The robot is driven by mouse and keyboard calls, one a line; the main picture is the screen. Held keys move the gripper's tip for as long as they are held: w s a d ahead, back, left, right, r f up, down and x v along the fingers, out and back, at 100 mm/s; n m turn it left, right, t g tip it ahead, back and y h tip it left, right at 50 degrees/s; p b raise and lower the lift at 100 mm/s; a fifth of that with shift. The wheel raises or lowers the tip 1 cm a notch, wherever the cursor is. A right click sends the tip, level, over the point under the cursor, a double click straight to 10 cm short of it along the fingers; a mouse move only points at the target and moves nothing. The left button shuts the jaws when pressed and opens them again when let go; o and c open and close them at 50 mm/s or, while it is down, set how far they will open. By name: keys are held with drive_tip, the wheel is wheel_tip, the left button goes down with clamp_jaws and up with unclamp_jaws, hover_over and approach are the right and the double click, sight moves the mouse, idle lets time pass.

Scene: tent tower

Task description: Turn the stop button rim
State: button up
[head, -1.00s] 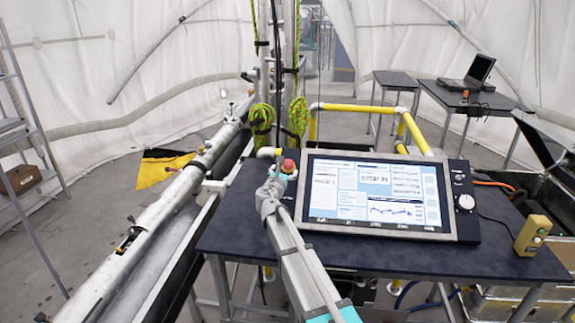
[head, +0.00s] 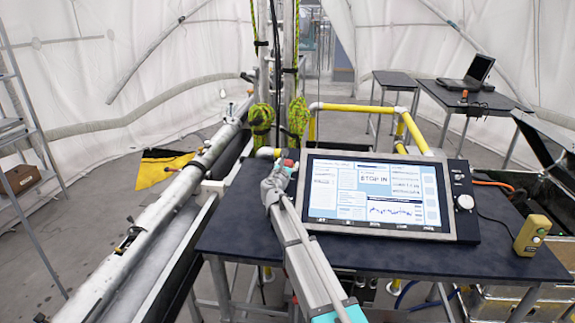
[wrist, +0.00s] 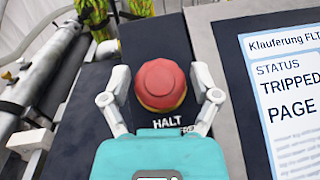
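The red stop button (wrist: 160,84) is a round mushroom head with a narrow yellowish band under it, on a dark panel strip marked HALT. In the head view, the button (head: 290,163) sits at the left end of the console and is partly hidden by my wrist. My gripper (wrist: 160,80) has one pale finger on each side of the button. The fingers stand apart around the red head, with what looks like a thin gap on each side. Contact with the rim is not clear. In the head view, the fingertips are mostly hidden.
The console screen (head: 375,195) lies right of the button; the wrist view reads STATUS TRIPPED. A dark knob (head: 459,177) and a yellow button box (head: 532,235) are farther right on the dark table (head: 380,257). Yellow-green ropes (head: 261,118) and poles stand behind.

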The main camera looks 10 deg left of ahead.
drive_tip(key=c, duration=0.7)
